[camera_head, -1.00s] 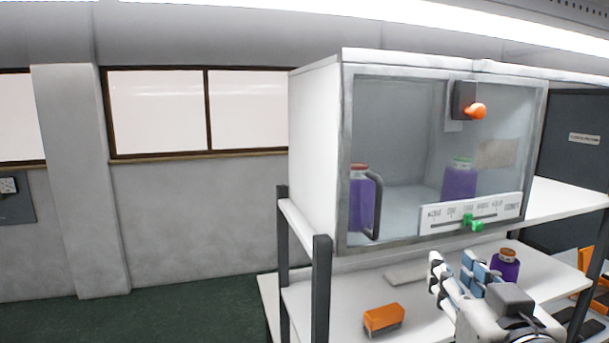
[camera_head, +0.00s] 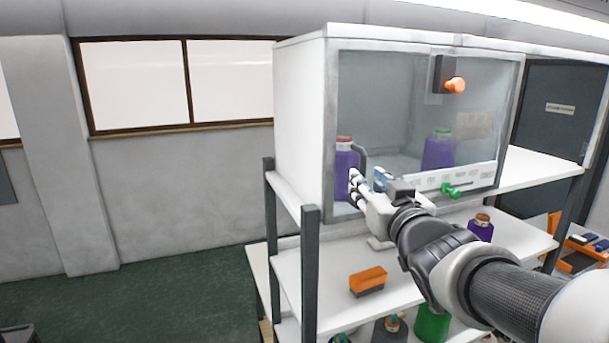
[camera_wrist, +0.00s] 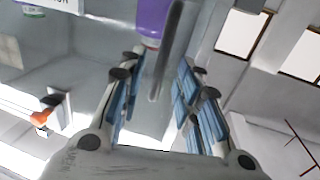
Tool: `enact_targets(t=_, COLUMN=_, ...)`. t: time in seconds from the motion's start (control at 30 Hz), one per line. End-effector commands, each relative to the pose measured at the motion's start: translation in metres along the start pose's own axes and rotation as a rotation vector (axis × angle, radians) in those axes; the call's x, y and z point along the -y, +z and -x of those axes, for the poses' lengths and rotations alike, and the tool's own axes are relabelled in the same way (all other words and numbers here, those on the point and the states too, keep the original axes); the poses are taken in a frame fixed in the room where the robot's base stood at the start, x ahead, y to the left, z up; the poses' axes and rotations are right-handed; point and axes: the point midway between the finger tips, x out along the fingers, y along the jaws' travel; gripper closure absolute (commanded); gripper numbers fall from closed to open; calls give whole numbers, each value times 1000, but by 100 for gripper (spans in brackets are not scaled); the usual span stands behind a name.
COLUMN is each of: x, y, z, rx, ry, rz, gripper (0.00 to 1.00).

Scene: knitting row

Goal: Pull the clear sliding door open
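The clear sliding door (camera_head: 392,110) fronts a white cabinet and looks shut. Its dark upright bar handle (camera_head: 364,156) is near the door's left edge. In the wrist view the handle (camera_wrist: 170,55) runs between the lines of my two fingers. My gripper (camera_head: 366,177) is in front of the handle's lower part, with its blue-padded fingers spread. In the wrist view my gripper (camera_wrist: 162,75) shows a wide gap, with no visible contact on the bar. How deep the bar sits between the fingers I cannot tell.
Purple bottles (camera_head: 347,168) stand behind the clear panel. An orange knob (camera_head: 455,85) and a green slider knob (camera_head: 450,190) are on the cabinet front. An orange block (camera_head: 368,280) and another purple bottle (camera_head: 481,228) are on the shelf below.

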Motion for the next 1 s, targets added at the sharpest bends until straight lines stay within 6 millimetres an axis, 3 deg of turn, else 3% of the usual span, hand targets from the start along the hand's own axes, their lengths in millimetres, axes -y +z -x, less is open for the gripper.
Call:
enact_targets(t=0.23, x=0, y=-1, z=-34, rx=0, ry=-1, rz=-1, gripper=69)
enact_targets(t=0.63, x=0, y=0, z=-42, rx=-1, ry=0, rz=0, gripper=69)
enact_targets(t=1.0, x=0, y=0, z=-41, rx=-1, ry=0, rz=0, gripper=93)
